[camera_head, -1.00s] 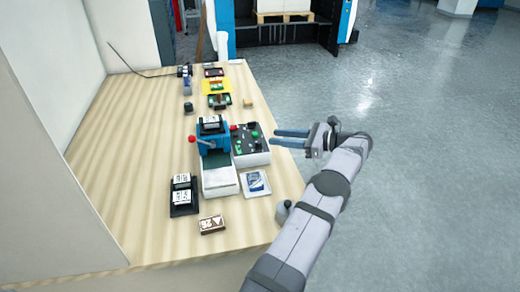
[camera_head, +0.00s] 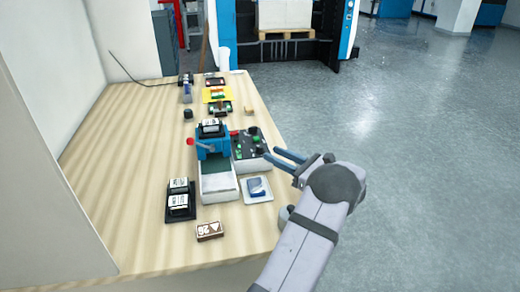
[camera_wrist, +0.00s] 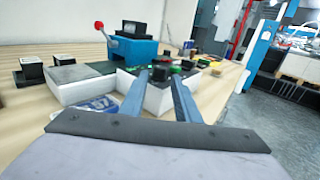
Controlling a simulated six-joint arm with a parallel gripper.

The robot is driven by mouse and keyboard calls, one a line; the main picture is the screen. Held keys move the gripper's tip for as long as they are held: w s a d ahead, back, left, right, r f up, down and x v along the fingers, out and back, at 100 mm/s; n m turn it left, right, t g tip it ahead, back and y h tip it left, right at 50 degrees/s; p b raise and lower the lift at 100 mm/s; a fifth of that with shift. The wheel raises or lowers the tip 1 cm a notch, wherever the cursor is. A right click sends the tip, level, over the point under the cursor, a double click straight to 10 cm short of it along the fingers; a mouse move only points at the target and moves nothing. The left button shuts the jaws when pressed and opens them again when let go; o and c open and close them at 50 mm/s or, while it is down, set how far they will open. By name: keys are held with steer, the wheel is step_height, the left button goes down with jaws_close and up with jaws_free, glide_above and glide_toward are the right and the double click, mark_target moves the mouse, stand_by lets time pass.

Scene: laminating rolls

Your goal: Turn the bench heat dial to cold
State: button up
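A control box (camera_head: 249,158) with a dark top stands on the bench, right of the blue press. It carries green and black knobs and a red button; I cannot tell for certain which knob is the heat dial. The box shows in the wrist view (camera_wrist: 157,98) behind and between the fingers, with a green knob near the fingertips. My gripper (camera_head: 270,155) is open and empty at the box's right side. Its two blue fingers point left toward the box; contact cannot be made out. The wrist view (camera_wrist: 158,77) shows the fingers apart, hiding part of the box.
The blue press (camera_head: 213,144) with its red-knobbed lever stands left of the box. A white tray with a blue packet (camera_head: 257,188) lies in front of it. A black holder (camera_head: 178,203) and a labelled block (camera_head: 209,231) stand nearer. The floor to the right is clear.

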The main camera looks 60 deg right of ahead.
mark_target(263, 149)
steer(key=shift+w+d+p, duration=0.2)
steer(key=shift+w+p, duration=0.25)
steer(key=shift+w, duration=1.35)
steer(key=shift+w+d+p, duration=0.2)
steer(key=shift+w+p, duration=0.25)
steer(key=shift+w, duration=1.3)
jaws_close()
